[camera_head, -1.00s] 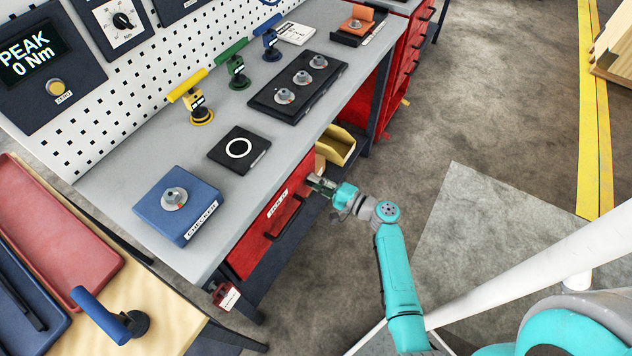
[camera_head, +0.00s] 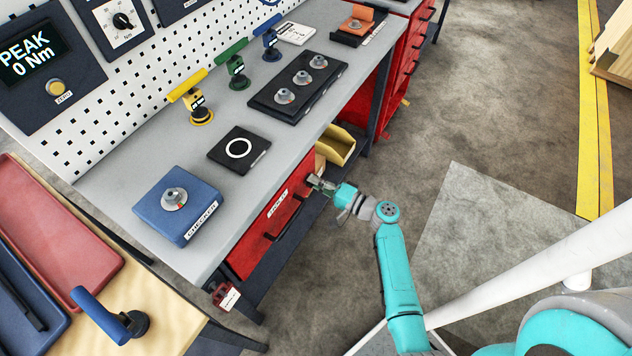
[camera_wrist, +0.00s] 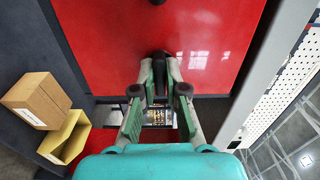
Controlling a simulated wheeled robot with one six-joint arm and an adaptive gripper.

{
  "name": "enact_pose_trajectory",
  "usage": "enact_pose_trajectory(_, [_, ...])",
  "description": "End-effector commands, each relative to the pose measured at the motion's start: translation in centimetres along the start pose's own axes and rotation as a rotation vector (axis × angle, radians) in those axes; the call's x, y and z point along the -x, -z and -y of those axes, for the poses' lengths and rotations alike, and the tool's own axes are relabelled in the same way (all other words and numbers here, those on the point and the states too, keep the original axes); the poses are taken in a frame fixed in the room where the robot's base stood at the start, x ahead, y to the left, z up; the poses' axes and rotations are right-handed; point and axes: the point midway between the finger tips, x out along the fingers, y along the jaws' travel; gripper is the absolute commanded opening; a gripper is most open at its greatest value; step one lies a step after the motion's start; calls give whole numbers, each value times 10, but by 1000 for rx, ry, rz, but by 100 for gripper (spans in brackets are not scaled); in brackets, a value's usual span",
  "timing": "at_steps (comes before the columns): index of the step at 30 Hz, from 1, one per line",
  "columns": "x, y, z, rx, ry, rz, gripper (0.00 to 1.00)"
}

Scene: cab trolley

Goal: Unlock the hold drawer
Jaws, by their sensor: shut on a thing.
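The red drawer (camera_head: 262,238) under the grey bench carries a white label (camera_head: 277,208) and a dark handle (camera_head: 284,222); it looks shut. My gripper (camera_head: 314,182) is at the right end of the drawer front, pointing at it. In the wrist view my gripper (camera_wrist: 160,78) has its two fingers closed on a small dark lock knob (camera_wrist: 159,58) on the red drawer face (camera_wrist: 110,45). The fingers hide part of the knob, and its turn position cannot be told.
A yellow bin (camera_head: 337,148) with a cardboard box stands on the shelf right of the drawer. A red tag (camera_head: 226,296) hangs at the bench's near corner. The blue checker box (camera_head: 178,212) sits on the bench top. The floor to the right is mostly open.

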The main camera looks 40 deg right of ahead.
Motion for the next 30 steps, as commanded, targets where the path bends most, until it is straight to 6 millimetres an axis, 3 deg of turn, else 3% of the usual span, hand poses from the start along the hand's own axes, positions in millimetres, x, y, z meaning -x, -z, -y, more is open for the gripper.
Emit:
enact_pose_trajectory(1, [0, 0, -1, 0, -2, 0, 16])
enact_pose_trajectory(3, [0, 0, -1, 0, -1, 0, 34])
enact_pose_trajectory(4, [0, 0, -1, 0, -1, 0, 36])
enact_pose_trajectory(16, [7, 0, -1, -2, -1, -1, 36])
enact_pose_trajectory(30, [85, 1, 0, -1, -1, -4, 36])
